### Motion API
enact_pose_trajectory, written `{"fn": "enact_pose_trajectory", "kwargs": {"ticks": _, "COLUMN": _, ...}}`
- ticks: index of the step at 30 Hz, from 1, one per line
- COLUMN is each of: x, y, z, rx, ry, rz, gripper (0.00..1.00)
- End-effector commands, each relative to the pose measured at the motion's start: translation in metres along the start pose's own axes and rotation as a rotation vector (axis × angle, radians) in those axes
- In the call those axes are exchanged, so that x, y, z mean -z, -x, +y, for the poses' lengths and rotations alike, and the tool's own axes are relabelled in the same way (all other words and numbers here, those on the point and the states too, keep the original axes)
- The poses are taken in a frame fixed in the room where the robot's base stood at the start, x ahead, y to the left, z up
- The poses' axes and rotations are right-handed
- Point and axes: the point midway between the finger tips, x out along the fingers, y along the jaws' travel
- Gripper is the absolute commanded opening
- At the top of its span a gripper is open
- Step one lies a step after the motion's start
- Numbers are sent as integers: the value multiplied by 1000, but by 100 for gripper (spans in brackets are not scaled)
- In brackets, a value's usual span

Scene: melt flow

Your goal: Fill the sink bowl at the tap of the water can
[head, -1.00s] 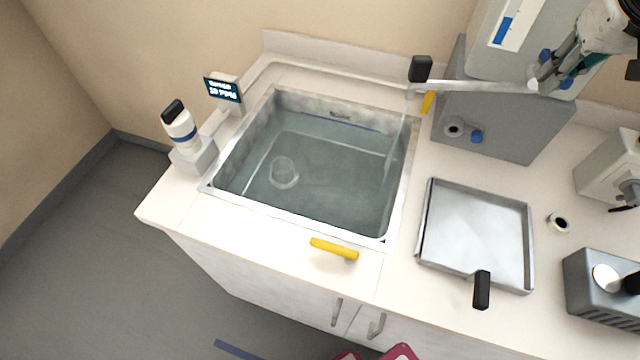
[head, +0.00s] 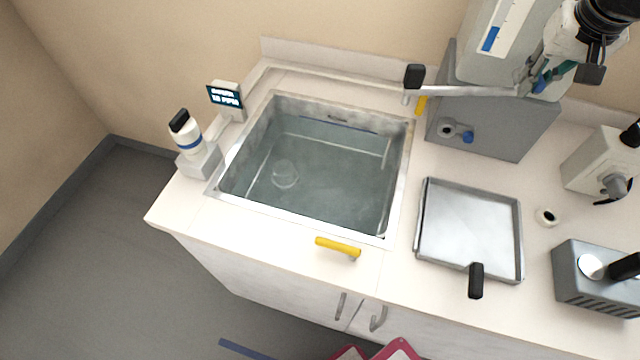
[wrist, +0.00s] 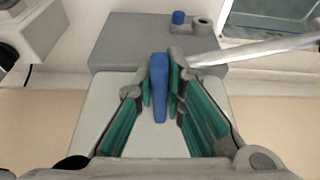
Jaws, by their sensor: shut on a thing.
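The sink bowl (head: 232,158) is set in the counter and holds clear greyish water (head: 330,185). The surface lies near a blue line on its back wall. The water can (head: 500,75) stands on a grey block right of the sink. A pale spout (head: 460,91) with a black knob (head: 414,76) reaches from it over the sink's back right corner; no stream shows below it. My gripper (head: 533,84) is at the front of the can. In the wrist view, a blue lever (wrist: 159,88) stands between the teal fingers of my gripper (wrist: 160,75), which is shut on it.
A display (head: 225,96) and a white bottle (head: 186,132) stand left of the sink. A yellow handle (head: 338,247) is at the front edge. A metal tray (head: 468,225) lies right of the sink, with a grey vented box (head: 600,280) beyond it.

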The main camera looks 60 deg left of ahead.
Motion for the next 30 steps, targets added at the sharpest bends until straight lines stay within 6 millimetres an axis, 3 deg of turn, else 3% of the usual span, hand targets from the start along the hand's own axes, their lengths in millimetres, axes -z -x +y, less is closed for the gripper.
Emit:
{"fn": "enact_pose_trajectory", "kwargs": {"ticks": 28, "x": 1, "y": 0, "z": 0, "rx": -20, "ry": -49, "rz": 1, "gripper": 0}}
{"fn": "enact_pose_trajectory", "kwargs": {"ticks": 29, "x": 1, "y": 0, "z": 0, "rx": -20, "ry": -49, "rz": 1, "gripper": 18}}
{"fn": "enact_pose_trajectory", "kwargs": {"ticks": 30, "x": 1, "y": 0, "z": 0, "rx": -19, "ry": -49, "rz": 1, "gripper": 27}}
